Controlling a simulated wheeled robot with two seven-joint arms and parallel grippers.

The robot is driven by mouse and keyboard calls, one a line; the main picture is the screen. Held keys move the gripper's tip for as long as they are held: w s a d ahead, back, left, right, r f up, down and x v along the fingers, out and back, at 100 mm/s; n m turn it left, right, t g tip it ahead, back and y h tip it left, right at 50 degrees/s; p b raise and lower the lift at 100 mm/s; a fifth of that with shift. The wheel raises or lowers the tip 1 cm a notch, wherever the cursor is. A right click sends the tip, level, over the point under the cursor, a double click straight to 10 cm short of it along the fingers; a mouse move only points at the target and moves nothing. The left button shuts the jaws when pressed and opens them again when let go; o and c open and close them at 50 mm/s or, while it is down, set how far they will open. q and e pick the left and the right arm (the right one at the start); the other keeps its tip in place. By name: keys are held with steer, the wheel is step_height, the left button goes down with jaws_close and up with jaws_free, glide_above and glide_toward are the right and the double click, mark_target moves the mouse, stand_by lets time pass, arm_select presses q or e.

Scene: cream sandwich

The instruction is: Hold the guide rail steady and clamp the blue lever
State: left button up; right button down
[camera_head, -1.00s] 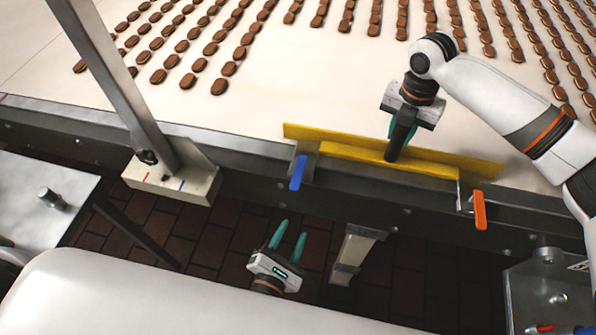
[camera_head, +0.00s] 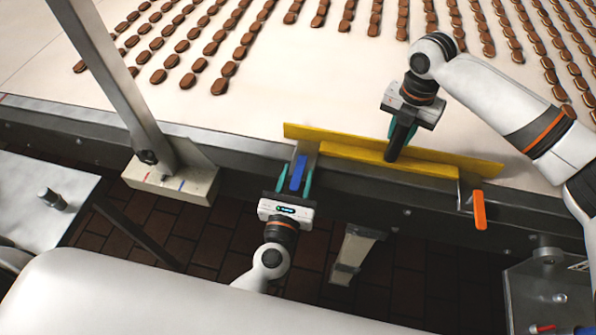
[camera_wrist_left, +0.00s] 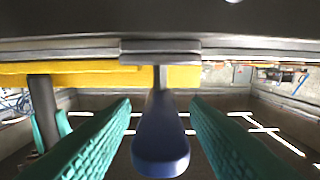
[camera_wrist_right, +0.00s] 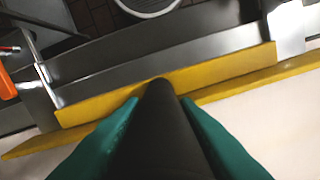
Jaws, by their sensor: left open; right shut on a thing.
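The yellow guide rail (camera_head: 330,147) lies along the near edge of the conveyor, with a black upright handle (camera_head: 400,141) on it. My right gripper (camera_head: 403,128) is shut on the handle; its green fingers also flank it in the right wrist view (camera_wrist_right: 160,125). The blue lever (camera_head: 298,173) hangs at the rail's left end on a metal bracket. My left gripper (camera_head: 294,182) is open, with one green finger on each side of the lever. In the left wrist view the blue lever (camera_wrist_left: 161,140) sits between the fingers, with gaps on both sides.
An orange lever (camera_head: 479,210) hangs at the rail's right end. The cream conveyor (camera_head: 300,70) carries rows of brown biscuits behind the rail. A pale block (camera_head: 170,180) with a slanted metal post stands to the left. A metal bracket leg (camera_head: 352,255) is below the edge.

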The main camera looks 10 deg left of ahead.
arm_select(q)
steer(key=shift+w, duration=0.75)
jaws_close()
